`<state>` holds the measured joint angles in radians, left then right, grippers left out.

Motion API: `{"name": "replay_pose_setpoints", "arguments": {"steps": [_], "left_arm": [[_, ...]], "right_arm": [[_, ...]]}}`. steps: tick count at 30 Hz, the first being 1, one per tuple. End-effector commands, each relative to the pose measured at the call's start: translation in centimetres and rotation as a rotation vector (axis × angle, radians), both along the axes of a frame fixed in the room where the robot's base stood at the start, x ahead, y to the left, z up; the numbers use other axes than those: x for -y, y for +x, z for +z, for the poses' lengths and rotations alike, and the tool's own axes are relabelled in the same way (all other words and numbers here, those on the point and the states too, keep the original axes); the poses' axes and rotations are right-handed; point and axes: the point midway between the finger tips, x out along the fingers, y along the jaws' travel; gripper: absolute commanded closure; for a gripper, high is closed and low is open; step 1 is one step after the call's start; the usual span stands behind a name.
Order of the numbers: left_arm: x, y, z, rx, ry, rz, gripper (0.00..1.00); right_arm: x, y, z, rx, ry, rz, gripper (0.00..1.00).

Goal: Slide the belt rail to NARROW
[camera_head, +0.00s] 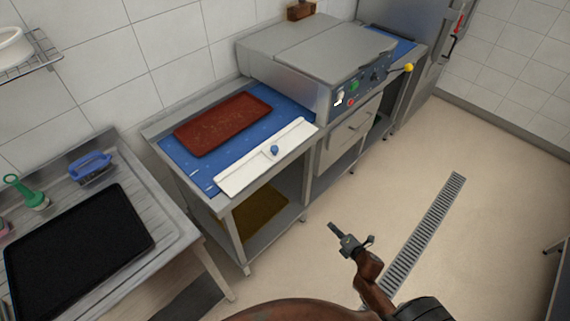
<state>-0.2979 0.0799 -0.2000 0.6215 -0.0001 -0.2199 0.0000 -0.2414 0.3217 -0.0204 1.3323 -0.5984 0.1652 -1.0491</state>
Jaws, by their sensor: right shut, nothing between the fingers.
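The belt rail (238,179) is a long white bar along the near edge of the blue belt (190,173). A small blue knob (274,150) stands on it near its middle. Any lettering on the rail is too small to read. My right gripper (333,229) is shut and empty, held over the floor in front of the table, below and to the right of the knob and well apart from the rail. My left gripper is not in view.
A reddish-brown tray (223,123) lies on the belt behind the rail. A steel machine (310,60) with a control panel and a yellow-tipped lever (407,68) stands to the right. A steel drainboard with a black tray (78,250) is at left. The floor in front is clear.

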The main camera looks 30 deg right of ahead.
Motion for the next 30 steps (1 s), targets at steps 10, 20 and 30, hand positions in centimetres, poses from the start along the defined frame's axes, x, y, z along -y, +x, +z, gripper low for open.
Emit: {"name": "replay_pose_setpoints", "arguments": {"steps": [10, 20, 30], "left_arm": [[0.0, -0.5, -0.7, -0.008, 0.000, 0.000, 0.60], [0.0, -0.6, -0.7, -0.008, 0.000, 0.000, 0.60], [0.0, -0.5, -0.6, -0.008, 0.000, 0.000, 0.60]], "right_arm": [[-7.0, 7.0, 26.3, 0.519, -0.963, 0.505, 1.00], [-8.5, 6.9, 29.3, 0.587, -1.113, 0.555, 1.00], [-9.1, 8.4, 29.3, 0.589, -1.108, 0.554, 1.00]]}}
